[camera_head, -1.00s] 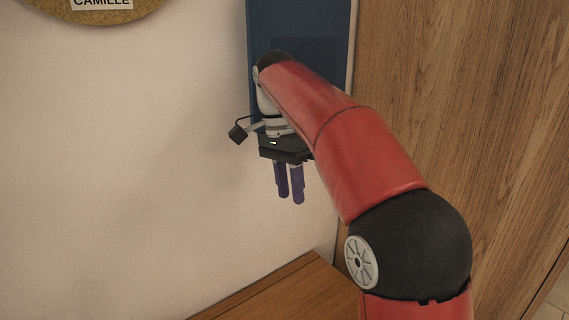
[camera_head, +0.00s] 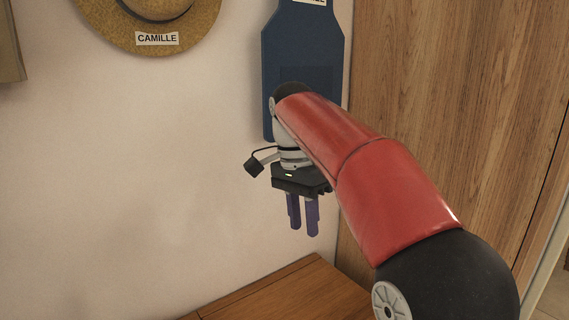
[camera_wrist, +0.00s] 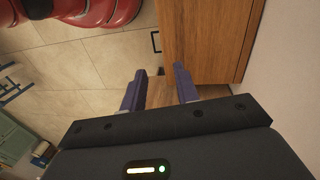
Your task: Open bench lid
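The wooden bench top (camera_head: 285,297) shows at the bottom of the head view, against the wall, with a seam near its left back edge. The rest of it is out of that frame. My gripper (camera_head: 304,232) hangs fingers down, above and apart from the bench top. In the wrist view its two purple fingers (camera_wrist: 158,70) are apart with nothing held between them. A wooden surface (camera_wrist: 205,40) lies beyond them there, with a black bracket-shaped handle (camera_wrist: 156,42) at its left edge. I cannot tell for certain whether this is the bench.
A blue hanging board or apron (camera_head: 310,45) and a straw hat (camera_head: 150,45) labelled CAMILLE are on the wall. A tall wooden panel (camera_head: 450,90) stands on the right.

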